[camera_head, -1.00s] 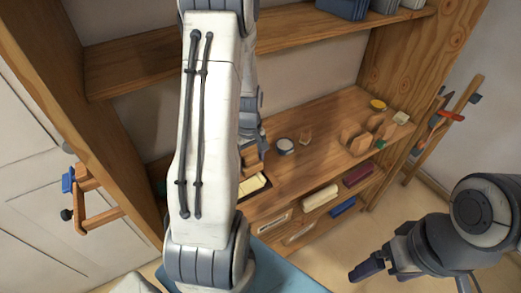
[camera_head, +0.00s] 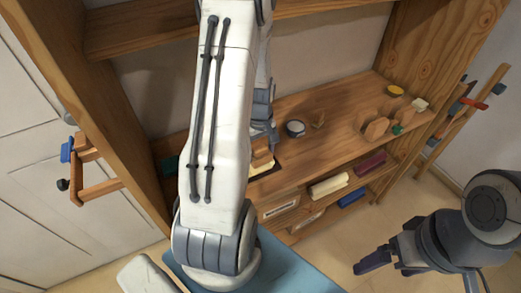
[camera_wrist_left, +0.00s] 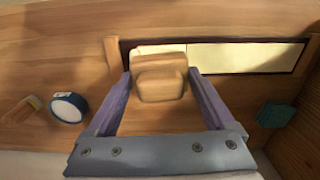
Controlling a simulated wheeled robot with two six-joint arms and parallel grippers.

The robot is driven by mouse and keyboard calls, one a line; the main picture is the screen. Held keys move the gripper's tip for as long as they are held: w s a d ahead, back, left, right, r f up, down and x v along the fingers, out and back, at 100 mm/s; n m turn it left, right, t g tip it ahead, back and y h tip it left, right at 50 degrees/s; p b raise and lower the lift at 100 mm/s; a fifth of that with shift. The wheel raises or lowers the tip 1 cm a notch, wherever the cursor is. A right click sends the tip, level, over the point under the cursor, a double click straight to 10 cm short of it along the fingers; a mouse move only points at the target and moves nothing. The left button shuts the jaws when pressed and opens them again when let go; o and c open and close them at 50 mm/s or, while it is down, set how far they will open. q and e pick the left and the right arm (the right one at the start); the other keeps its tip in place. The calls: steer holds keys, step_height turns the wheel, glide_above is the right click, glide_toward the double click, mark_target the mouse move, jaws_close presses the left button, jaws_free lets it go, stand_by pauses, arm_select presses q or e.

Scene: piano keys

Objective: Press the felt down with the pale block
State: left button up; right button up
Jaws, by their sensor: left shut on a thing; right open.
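My left gripper (camera_wrist_left: 158,80) is shut on the pale wooden block (camera_wrist_left: 160,80), which sits between its two purple fingers. In the left wrist view the block overlaps the left part of a long cream strip, which looks like the felt (camera_wrist_left: 250,57), in a dark-edged recess. Whether the block touches the strip I cannot tell. In the head view the block (camera_head: 262,158) shows low beside my white left arm, close above the strip's visible end. The arm hides most of the recess. My right gripper (camera_head: 374,260) is open and empty, low at the right, away from the bench.
A round dark-rimmed jar (camera_head: 295,128) stands on the bench right of my left gripper. Wooden pieces (camera_head: 376,128) and a yellow round thing (camera_head: 395,91) lie farther right. A lower shelf holds a cream roll (camera_head: 328,186) and a red one (camera_head: 370,164). An upper shelf (camera_head: 320,22) overhangs.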

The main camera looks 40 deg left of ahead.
arm_select(q)
steer(key=shift+f, duration=0.35)
stand_by(0.7)
steer(key=shift+f, duration=0.1)
stand_by(2.3)
step_height(320, 180, up, 8)
steer(key=p, duration=0.6)
steer(key=shift+p, duration=0.4)
